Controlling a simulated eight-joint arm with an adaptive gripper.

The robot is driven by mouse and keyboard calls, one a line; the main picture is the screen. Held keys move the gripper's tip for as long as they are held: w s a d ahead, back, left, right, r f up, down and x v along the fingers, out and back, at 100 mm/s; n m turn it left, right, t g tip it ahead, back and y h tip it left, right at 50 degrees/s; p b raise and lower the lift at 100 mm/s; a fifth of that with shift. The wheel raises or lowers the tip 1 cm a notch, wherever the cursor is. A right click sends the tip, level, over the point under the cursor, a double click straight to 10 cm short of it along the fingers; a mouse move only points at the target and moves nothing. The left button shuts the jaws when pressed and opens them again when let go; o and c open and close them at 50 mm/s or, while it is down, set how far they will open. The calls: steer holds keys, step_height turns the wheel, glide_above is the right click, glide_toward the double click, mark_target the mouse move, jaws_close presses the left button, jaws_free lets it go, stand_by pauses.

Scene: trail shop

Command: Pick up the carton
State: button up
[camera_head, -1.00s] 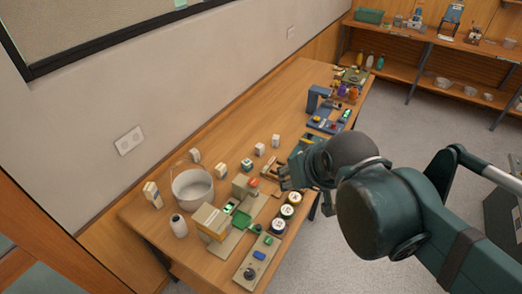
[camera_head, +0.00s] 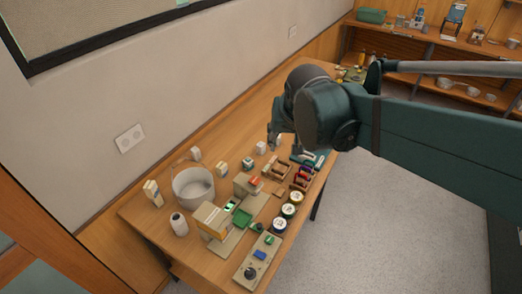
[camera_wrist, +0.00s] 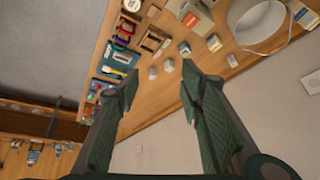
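Several small pale cartons stand on the wooden table (camera_head: 140,222), and I cannot tell which one is meant. One carton (camera_head: 261,147) stands near my gripper (camera_head: 274,136), and others stand farther left: a carton (camera_head: 248,163), a carton (camera_head: 221,169), and a carton (camera_head: 195,153) by the wall. A taller carton (camera_head: 152,193) stands at the left end. In the wrist view my gripper (camera_wrist: 159,78) is open and empty, above the table. A small white carton (camera_wrist: 152,73) and another carton (camera_wrist: 168,65) show between its fingers, farther off.
A white bucket (camera_head: 193,186) and a white bottle (camera_head: 179,225) stand at the left. A beige box-shaped device (camera_head: 211,220), round-topped tins (camera_head: 289,210) and a beige control panel (camera_head: 257,262) crowd the front. The wall (camera_head: 150,90) runs behind the table. Wooden racks (camera_head: 275,172) lie right of the cartons.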

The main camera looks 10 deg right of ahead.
steer(key=w+f+m, duration=0.2)
steer(key=w+f, duration=0.1)
steer(key=w, duration=0.7)
steer(key=m+g+h+b, duration=0.3)
steer(key=m, duration=0.2)
glide_above(261, 144)
steer(key=s+a, duration=0.2)
step_height(261, 144, down, 25)
steer(key=shift+w, duration=0.2)
steer(key=shift+a+r, duration=0.1)
steer(key=shift+x, duration=1.3)
steer(key=shift+x, duration=2.6)
steer(key=shift+s+a, duration=0.1)
steer(key=shift+a, duration=0.05)
